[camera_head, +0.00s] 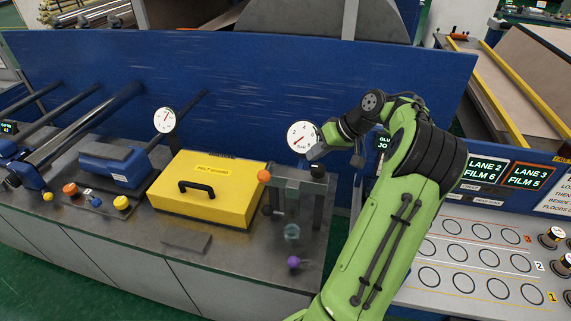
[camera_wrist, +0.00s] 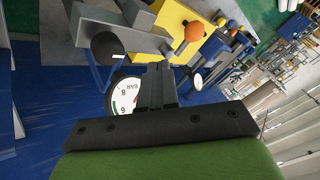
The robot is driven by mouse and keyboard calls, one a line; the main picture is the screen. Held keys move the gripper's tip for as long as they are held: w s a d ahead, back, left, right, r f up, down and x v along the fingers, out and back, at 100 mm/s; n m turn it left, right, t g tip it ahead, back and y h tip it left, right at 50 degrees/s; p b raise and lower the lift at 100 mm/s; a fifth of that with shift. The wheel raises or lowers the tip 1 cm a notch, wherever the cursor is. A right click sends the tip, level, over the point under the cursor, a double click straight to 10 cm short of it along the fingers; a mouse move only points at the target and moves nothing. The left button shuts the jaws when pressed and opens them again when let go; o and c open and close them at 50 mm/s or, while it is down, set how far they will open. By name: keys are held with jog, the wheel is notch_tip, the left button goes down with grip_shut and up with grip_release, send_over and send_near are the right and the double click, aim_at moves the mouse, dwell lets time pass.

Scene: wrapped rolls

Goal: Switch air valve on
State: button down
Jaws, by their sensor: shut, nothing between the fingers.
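A round white pressure gauge (camera_head: 301,137) marked BAR stands behind a grey metal frame (camera_head: 317,196) on the bench. The gauge also shows in the wrist view (camera_wrist: 120,97), partly hidden by my fingers. I cannot tell which of these parts is the air valve's handle. My gripper (camera_wrist: 155,88) is shut and empty. It is beside the gauge, above the frame's right side, apart from the orange ball.
A yellow belt guard box (camera_head: 207,190) with a black handle stands left of the frame. A purple ball (camera_head: 293,262) sits low in front. A tall blue panel (camera_head: 240,80) rises behind the bench.

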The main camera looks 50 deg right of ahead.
aim_at(266, 171)
jog(key=x, duration=0.9)
jog(key=shift+w+f+b, duration=0.15)
jog(key=shift+w+b, duration=0.05)
jog(key=shift+b, duration=0.15)
jog(key=w+a, duration=0.1)
jog(key=a, duration=0.1)
jog(key=w+a, duration=0.1)
jog(key=shift+w+a+p, duration=0.1)
jog(key=shift+a+p, duration=0.25)
jog(key=shift+p, duration=0.05)
